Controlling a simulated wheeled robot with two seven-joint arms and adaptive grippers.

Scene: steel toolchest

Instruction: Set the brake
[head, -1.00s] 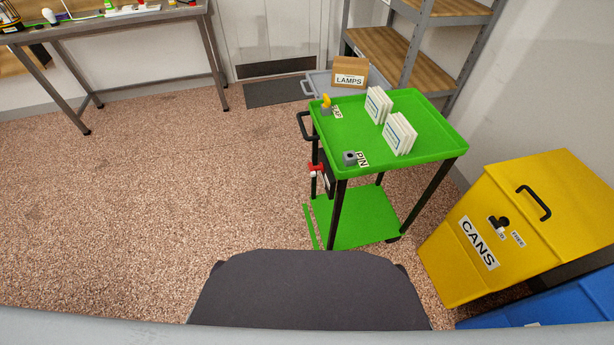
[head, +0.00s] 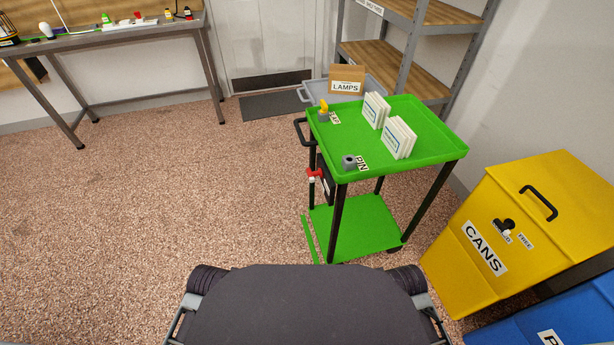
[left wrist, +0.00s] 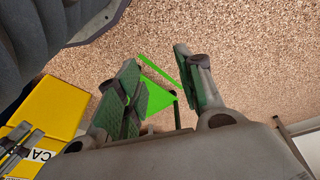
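A green cart (head: 440,150) with black legs stands right of centre in the head view. A red-and-white lever-like part (head: 315,173) sits on a dark plate at its left side; I cannot tell its exact position. A thin green bar (head: 310,240) runs low along the left of the lower shelf (head: 358,225). Which of these is the brake is not labelled. My left gripper (left wrist: 160,80) shows in the left wrist view, fingers apart and nothing between them held. Beyond it, part of the green cart (left wrist: 157,98) shows at a distance.
A yellow CANS bin (head: 470,285) stands right, a grey cart with a LAMPS box (head: 346,79) behind. Floor left of the cart is clear.

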